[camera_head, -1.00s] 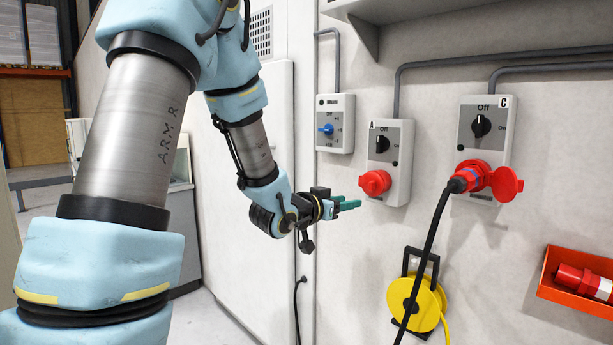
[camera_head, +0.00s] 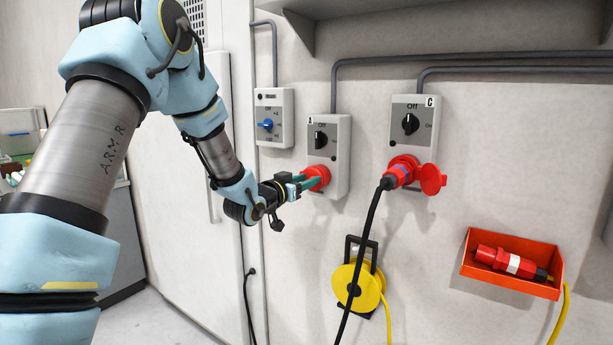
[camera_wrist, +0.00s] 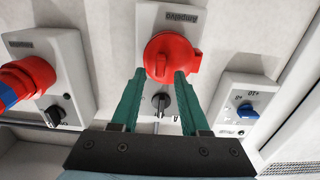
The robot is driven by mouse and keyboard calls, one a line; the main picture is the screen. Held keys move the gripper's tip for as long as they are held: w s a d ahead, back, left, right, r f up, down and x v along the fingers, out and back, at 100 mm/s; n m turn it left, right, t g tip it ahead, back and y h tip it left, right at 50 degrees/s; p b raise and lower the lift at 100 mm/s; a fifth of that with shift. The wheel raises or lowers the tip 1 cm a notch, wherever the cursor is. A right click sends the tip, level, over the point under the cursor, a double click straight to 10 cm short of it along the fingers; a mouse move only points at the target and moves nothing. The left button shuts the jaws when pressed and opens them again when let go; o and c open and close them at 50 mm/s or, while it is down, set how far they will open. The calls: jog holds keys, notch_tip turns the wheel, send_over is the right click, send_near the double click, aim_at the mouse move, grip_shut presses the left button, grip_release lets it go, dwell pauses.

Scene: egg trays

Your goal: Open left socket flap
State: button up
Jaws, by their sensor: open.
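The left socket, marked A, is a grey box (camera_head: 341,161) on the wall with a black switch (camera_head: 320,140) and a round red flap (camera_head: 318,176) at its lower part. The flap looks closed; it also shows in the wrist view (camera_wrist: 171,58), with a tab at its right side. My gripper (camera_head: 303,181) is at the flap, its green fingers pointing at it. In the wrist view my gripper (camera_wrist: 159,73) is open, with one fingertip at each side of the flap's near edge. I cannot tell whether the fingers touch it.
Right socket C (camera_head: 408,150) has a red plug (camera_head: 400,174) with a black cable, and its red flap (camera_head: 432,179) stands open. A blue-knob box (camera_head: 274,118) is at left. Below are a yellow cable reel (camera_head: 357,286) and an orange tray (camera_head: 512,283) with a red connector.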

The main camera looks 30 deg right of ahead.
jog(key=shift+d, duration=0.15)
jog(key=shift+c, duration=0.2)
grip_shut()
dwell(1.2)
